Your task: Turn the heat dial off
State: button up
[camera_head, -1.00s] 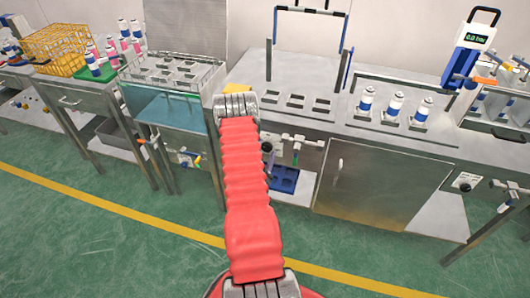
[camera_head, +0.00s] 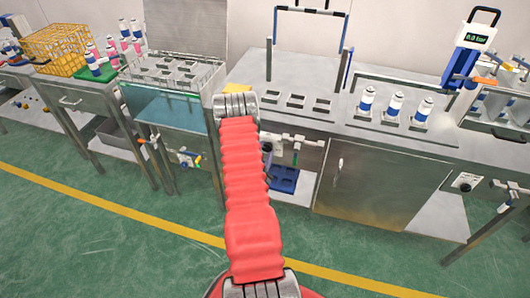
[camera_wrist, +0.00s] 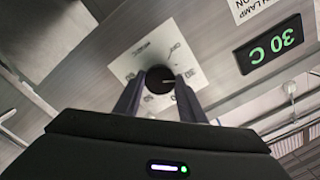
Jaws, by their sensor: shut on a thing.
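Blue-and-white cans (camera_head: 395,105) stand in the bench top at right. A dark knob (camera_head: 465,182) sits on the right-hand bench front. Valve handles (camera_head: 295,140) stick out below the bench edge. A yellow wire basket (camera_head: 58,45) is far left. The green floor in front is clear.

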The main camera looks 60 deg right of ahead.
jog(key=shift+s+f+n, duration=0.1)
jog(key=shift+n, duration=0.4)
jog(key=n, duration=1.1)
dwell(0.3)
jog(key=o, duration=1)
jog(key=shift+o, duration=0.2)
